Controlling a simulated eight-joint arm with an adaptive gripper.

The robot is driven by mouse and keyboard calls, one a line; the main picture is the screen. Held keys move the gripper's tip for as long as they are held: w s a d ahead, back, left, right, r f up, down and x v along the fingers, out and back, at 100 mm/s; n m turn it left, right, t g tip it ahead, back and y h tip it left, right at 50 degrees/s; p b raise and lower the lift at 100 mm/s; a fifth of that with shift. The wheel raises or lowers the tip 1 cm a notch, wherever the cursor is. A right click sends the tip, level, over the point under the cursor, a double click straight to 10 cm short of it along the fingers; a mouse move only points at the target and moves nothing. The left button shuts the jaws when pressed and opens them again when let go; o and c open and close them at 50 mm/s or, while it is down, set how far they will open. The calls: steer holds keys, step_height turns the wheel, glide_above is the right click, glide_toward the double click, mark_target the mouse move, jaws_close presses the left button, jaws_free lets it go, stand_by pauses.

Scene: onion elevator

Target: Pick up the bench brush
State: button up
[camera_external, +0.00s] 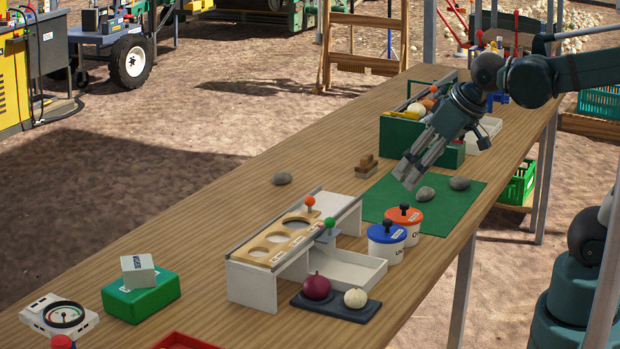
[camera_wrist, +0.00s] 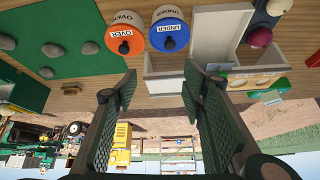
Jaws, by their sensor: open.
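A small brown block-like object (camera_external: 367,166), which looks like the bench brush, lies on the wooden table at the far-left edge of the green mat (camera_external: 447,219). A small brown shape at the table edge in the wrist view (camera_wrist: 71,90) seems to be the same object; its details are too small to tell. My gripper (camera_external: 407,174) is open and empty, pointing down and left above the mat, to the right of the brush and apart from it. In the wrist view the two fingers (camera_wrist: 160,77) are spread wide with nothing between them.
Stones (camera_external: 459,183) lie on the mat. Orange-lidded (camera_external: 404,218) and blue-lidded (camera_external: 386,242) tubs stand at its front corner. A sizing stand (camera_external: 290,240) is at the front left.

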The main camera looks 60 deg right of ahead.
steer(key=w+d+r+m+g+h+p, duration=0.1)
steer(key=w+d+r+m+p, duration=0.25)
steer(key=w+d, duration=0.6)
steer(key=m+g+h+p, duration=0.3)
steer(key=m+g+p, duration=0.3)
steer(key=m+p, duration=0.55)
glide_above(366, 156)
steer(key=a+b, duration=0.2)
steer(key=a, duration=0.1)
steer(key=shift+m, duration=0.6)
step_height(366, 156, down, 14)
steer(key=shift+f, duration=0.15)
steer(key=shift+d+f, duration=0.3)
steer(key=shift+f, duration=0.05)
steer(key=shift+f, duration=0.1)
steer(key=shift+x, duration=1.15)
steer(key=shift+f, duration=0.15)
